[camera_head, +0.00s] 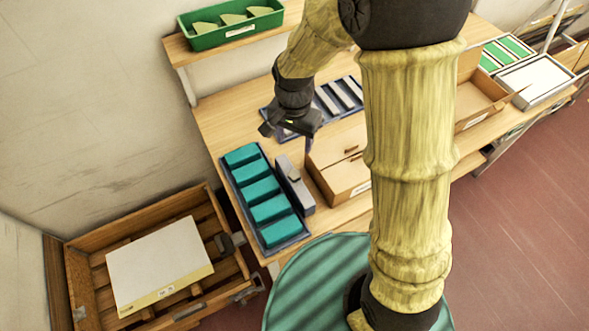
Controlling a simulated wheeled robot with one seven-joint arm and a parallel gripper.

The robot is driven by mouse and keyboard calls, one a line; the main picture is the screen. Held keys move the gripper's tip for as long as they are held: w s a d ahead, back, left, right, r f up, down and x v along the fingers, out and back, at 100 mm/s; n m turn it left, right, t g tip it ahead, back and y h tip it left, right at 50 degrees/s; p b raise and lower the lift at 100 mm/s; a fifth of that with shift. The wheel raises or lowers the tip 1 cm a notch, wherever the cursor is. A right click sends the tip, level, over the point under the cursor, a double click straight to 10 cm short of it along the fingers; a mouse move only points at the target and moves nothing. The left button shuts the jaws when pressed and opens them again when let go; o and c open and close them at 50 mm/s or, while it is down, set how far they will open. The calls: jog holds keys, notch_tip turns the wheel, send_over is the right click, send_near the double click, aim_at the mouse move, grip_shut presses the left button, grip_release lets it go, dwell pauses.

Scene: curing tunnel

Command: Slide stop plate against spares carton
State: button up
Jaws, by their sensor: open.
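A grey block-like plate with a dark raised grip, which looks like the stop plate (295,188), stands on the wooden table. It lies between a tray of teal blocks on its left and a brown cardboard carton (343,176) on its right. The carton has a white label low on its front and looks like the spares carton. A narrow strip of table seems to show between plate and carton. My gripper (288,139) is open and empty, above the table behind the plate, apart from it. My arm hides the carton's right part.
The dark tray (227,178) of teal blocks borders the plate's left. A blue rack (268,112) with pale strips lies behind my gripper. An open cardboard box (490,108) stands right of my arm. A green bin (187,33) sits on the shelf; a wooden crate (78,285) stands lower left.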

aim_at(294, 174)
notch_tip(294, 174, down, 16)
jog(key=p, duration=0.3)
jog(key=shift+r, duration=0.2)
dwell(0.3)
grip_shut()
